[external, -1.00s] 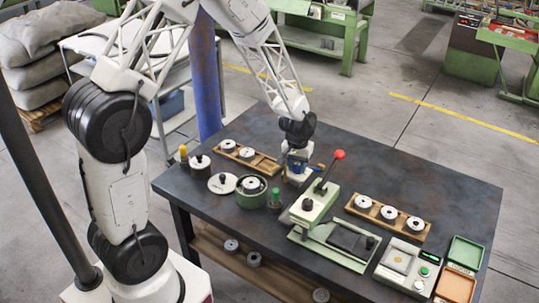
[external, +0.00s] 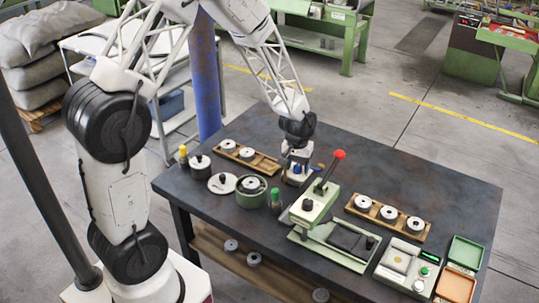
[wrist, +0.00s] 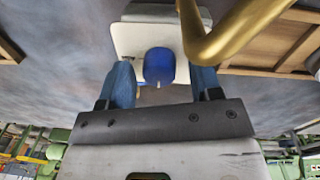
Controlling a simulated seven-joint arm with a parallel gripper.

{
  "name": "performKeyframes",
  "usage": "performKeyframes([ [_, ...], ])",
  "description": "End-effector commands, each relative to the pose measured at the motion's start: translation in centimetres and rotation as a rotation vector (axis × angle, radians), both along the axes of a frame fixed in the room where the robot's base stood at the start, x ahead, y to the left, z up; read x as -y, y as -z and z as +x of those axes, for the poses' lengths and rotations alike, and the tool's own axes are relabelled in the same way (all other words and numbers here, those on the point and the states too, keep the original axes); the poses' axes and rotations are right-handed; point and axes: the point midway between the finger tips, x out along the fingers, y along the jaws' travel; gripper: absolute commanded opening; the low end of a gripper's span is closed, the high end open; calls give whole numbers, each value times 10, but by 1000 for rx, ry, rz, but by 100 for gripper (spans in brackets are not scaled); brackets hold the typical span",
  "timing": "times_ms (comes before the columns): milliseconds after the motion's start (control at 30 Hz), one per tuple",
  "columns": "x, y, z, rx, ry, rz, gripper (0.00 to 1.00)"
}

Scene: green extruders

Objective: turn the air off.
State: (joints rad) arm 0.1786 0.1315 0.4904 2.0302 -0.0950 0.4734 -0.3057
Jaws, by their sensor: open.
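A blue knob (wrist: 159,66) stands in front of a white plate (wrist: 127,38) in the wrist view. My gripper (wrist: 163,78) is open, with one blue finger on each side of the knob. A gap shows between the knob and the left finger, and the right finger is close to it; I cannot tell whether it touches. In the external view my gripper (external: 295,181) is low over the far side of the table, behind the green lever press. The knob is too small to make out there.
A thick brass pipe (wrist: 228,32) curves close by the right finger. The green press (external: 313,205) with a red-tipped lever (external: 338,155) stands in front of my gripper. Wooden racks (external: 256,160) and a green pot (external: 251,197) stand to the left.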

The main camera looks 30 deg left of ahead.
Motion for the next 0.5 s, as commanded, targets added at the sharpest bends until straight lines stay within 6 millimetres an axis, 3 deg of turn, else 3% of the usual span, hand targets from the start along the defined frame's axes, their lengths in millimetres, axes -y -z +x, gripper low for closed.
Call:
performKeyframes([
  [267,0,-12,0,2,0,-1,58],
  [500,-2,-38,0,3,0,0,58],
])
